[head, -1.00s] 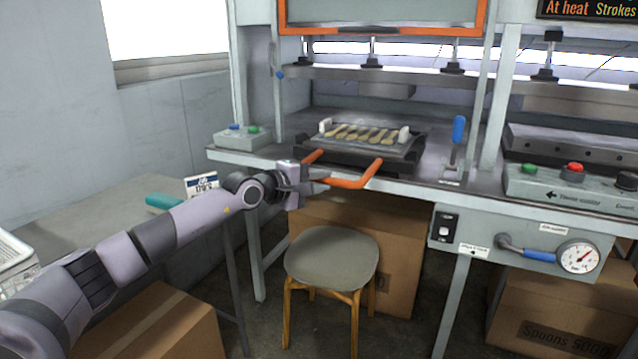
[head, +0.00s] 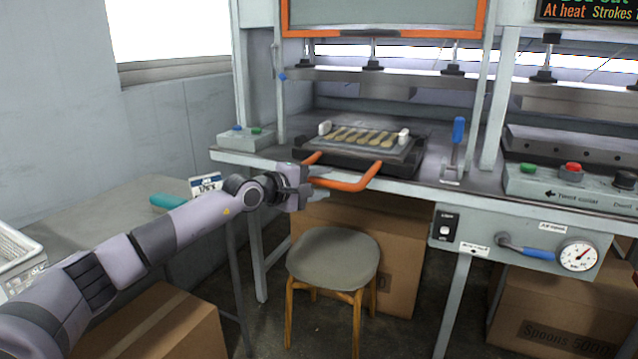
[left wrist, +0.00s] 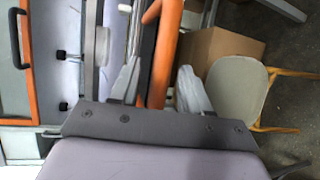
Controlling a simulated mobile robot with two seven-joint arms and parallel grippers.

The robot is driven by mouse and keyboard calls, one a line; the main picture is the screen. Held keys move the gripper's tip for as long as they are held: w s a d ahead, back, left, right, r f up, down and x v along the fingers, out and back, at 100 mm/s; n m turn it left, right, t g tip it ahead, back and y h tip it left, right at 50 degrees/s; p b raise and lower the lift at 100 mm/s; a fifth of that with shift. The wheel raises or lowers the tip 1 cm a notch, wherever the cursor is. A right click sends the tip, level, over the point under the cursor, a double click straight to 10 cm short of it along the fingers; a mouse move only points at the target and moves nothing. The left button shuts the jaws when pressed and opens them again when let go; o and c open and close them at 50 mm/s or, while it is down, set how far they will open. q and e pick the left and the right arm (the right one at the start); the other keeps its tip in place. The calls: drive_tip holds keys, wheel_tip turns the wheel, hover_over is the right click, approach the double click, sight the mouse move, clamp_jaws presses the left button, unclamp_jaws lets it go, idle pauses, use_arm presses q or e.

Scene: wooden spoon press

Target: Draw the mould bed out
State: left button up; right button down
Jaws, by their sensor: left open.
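The mould bed (head: 405,156) is a dark, low tray in the open press, with several pale wooden spoons (head: 362,136) on its plate. Its orange U-shaped handle (head: 352,185) sticks out over the front edge of the bench. My left gripper (head: 307,182) is at the left end of the handle's front bar. In the left wrist view the orange bar (left wrist: 165,45) passes between the two fingers of my left gripper (left wrist: 157,85), which are open and stand on either side of it. Whether either finger touches the bar is unclear. My right gripper is not in view.
A stool (head: 333,258) stands on the floor below the handle, before a cardboard box (head: 400,265). A blue-topped lever (head: 457,138) stands right of the bed. A button box (head: 246,138) sits at the bench's left end. A side table (head: 95,220) is under my left arm.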

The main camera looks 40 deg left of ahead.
use_arm(q)
drive_tip(key=shift+s, duration=0.1)
drive_tip(key=v, duration=0.5)
drive_tip(key=shift+s+a+f, duration=0.1)
drive_tip(key=shift+s+a, duration=0.05)
drive_tip(key=shift+s, duration=0.05)
drive_tip(key=shift+b+v, duration=0.35)
drive_tip(key=shift+v, duration=0.4)
